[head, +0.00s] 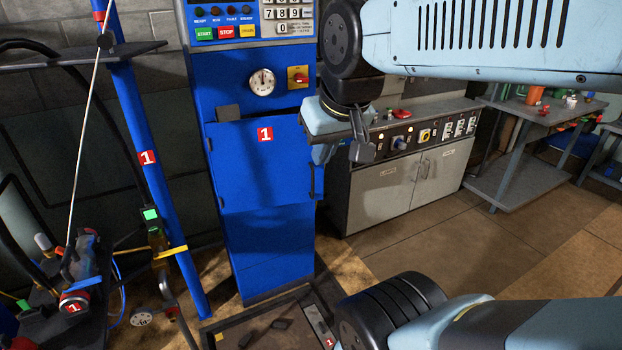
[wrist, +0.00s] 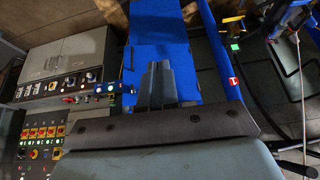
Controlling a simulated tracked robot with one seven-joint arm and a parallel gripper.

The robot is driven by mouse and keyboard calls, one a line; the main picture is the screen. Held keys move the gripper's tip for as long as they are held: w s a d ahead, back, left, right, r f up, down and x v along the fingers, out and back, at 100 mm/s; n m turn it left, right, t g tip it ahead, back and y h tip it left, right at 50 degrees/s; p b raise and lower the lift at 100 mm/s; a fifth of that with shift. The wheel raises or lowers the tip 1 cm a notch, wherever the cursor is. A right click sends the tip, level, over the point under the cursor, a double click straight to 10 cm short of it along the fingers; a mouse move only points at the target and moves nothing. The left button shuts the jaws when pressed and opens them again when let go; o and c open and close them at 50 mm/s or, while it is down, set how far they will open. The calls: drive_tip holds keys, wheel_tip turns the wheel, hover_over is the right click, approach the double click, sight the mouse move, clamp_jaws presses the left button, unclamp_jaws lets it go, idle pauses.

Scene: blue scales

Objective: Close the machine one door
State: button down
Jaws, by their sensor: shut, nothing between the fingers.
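Machine one is a tall blue cabinet (head: 265,245) with a red "1" label, left of centre in the head view. Its blue door (head: 255,170) is a panel across the front, with a dark handle (head: 312,181) at its right edge. The door looks flush or nearly so; I cannot tell if a small gap is left. My gripper (head: 326,155) is just right of the door's upper right corner, shut and empty. In the wrist view my gripper (wrist: 157,66) points at the blue machine (wrist: 165,30). Whether it touches the door is unclear.
A grey control cabinet (head: 400,190) stands right of the machine, with a workbench (head: 545,110) beyond. A blue post (head: 150,170) and a cluttered rack with hoses (head: 80,260) stand at left. A shallow tray (head: 255,335) lies in front on the floor. Floor at right is clear.

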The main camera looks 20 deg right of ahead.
sight(320, 178)
drive_tip(key=w+d+f+t+h, duration=0.15)
drive_tip(key=w+d+f, duration=0.3)
drive_tip(key=w, duration=0.65)
drive_tip(key=w+d+f+t, duration=0.35)
drive_tip(key=w+f, duration=0.25)
drive_tip(key=w, duration=0.5)
drive_tip(key=w+d+f+t+h, duration=0.1)
drive_tip(key=w+d+f, duration=0.35)
drive_tip(key=w, duration=0.65)
drive_tip(key=w+d+f+m+t, duration=0.1)
drive_tip(key=w+d+f+t, duration=0.15)
drive_tip(key=f, duration=0.45)
drive_tip(key=w+d+f+t, duration=0.1)
drive_tip(key=d+f, duration=0.2)
drive_tip(key=f, duration=0.4)
drive_tip(key=s+d+f+m+t+h, duration=0.1)
drive_tip(key=s+d+f, duration=0.1)
drive_tip(key=f, duration=0.4)
drive_tip(key=s+d+f+t, duration=0.1)
drive_tip(key=s+f+t, duration=0.15)
drive_tip(key=f, duration=0.35)
drive_tip(key=shift+g, duration=0.5)
drive_tip(key=w+d, duration=0.1)
drive_tip(key=w, duration=0.3)
drive_tip(key=w+d, duration=0.1)
drive_tip(key=w, duration=0.4)
drive_tip(key=w+d, duration=0.1)
drive_tip(key=w, duration=0.3)
drive_tip(key=shift+w+d+r, duration=0.1)
drive_tip(key=shift+w, duration=0.05)
